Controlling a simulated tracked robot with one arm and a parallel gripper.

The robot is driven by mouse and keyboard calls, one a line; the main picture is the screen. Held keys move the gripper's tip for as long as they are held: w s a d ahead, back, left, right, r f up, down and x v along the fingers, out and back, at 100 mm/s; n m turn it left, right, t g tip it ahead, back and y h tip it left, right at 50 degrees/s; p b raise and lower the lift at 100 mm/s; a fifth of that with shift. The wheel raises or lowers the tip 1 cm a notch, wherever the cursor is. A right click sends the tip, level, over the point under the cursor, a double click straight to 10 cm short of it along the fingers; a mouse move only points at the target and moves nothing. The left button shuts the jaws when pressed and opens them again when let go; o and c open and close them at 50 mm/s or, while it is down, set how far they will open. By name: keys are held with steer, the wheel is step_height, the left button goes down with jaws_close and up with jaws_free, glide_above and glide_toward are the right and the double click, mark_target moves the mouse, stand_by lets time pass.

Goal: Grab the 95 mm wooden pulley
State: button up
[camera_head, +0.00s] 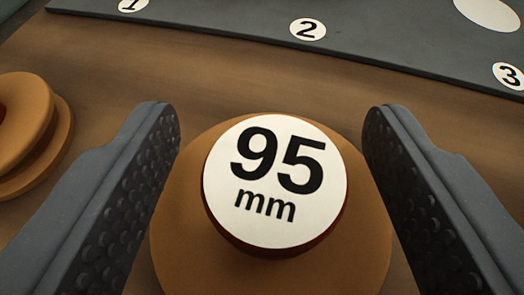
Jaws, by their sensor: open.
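The 95 mm wooden pulley (180,250) is at the bottom centre of the head camera view. It is orange-brown and round, with a white label reading "95 mm" (275,182) on its raised top. My gripper (268,125) is open, with one dark studded finger on each side of the pulley. A narrow gap shows between the fingers and the raised top. The lower edge of the pulley is cut off by the frame, and I cannot tell whether a finger touches its wide rim.
Another orange-brown round wooden piece (28,130) lies at the left edge, partly out of frame. A dark grey board (400,45) with white discs numbered 1, 2 and 3 lies at the back. Bare brown table (230,75) lies between.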

steer(key=shift+x, duration=0.85)
steer(key=c, duration=1.1)
